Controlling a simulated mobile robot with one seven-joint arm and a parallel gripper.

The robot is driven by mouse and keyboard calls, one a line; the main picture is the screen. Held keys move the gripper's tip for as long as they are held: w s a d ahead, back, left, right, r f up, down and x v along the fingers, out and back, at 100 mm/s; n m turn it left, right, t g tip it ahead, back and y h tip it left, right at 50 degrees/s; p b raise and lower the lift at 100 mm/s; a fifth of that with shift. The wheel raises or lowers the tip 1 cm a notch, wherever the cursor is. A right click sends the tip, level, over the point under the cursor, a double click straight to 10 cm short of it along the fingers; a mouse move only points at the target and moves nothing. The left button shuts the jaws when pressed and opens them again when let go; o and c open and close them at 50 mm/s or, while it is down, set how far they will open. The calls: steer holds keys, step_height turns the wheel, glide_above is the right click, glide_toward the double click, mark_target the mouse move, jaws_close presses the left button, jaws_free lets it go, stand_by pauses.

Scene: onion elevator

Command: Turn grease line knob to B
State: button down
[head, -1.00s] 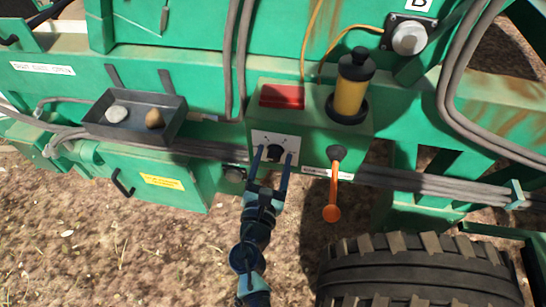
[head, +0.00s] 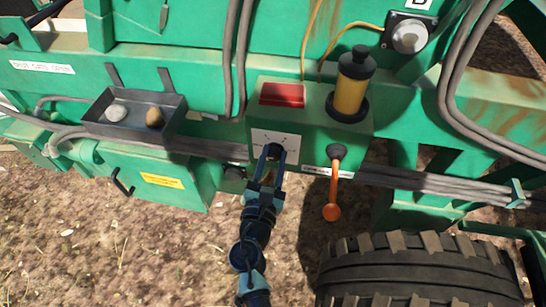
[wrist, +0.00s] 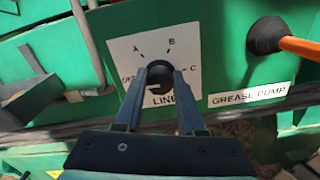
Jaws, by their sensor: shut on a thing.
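The grease line knob (wrist: 158,84) is black and round, on a white plate (wrist: 120,52) marked OFF, A, B and C in an arc, with LINE below. The plate is on the front of a green box and also shows in the head view (head: 290,141). My gripper (wrist: 160,68) is shut on the knob, one finger on each side. It also shows in the head view (head: 273,149). The fingers hide part of the knob and plate, and I cannot tell which mark the knob points to.
An orange grease pump lever (head: 332,190) hangs right of the plate, close to my gripper. A yellow reservoir (head: 350,90) and a red recess (head: 282,95) are on the box top. A dark tray (head: 112,127) with two stones is at left. A tyre (head: 420,275) stands at lower right.

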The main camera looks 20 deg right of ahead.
steer(key=shift+f, duration=0.1)
steer(key=m+b, duration=0.4)
steer(key=m, duration=0.2)
steer(key=shift+f+b, duration=0.15)
steer(key=shift+b, duration=0.2)
steer(key=m+b, duration=0.5)
steer(key=m, duration=0.1)
steer(key=m+b, duration=0.4)
steer(key=m, duration=0.1)
steer(key=shift+f+m+b, duration=0.15)
steer(key=shift+m+b, duration=0.2)
steer(key=shift+m, duration=0.05)
steer(key=m+b, duration=0.2)
steer(key=shift+m, duration=0.3)
steer(key=shift+m+b, duration=1.35)
steer(key=shift+m, duration=0.15)
steer(key=shift+r, duration=0.2)
steer(key=c, duration=0.5)
jaws_free()
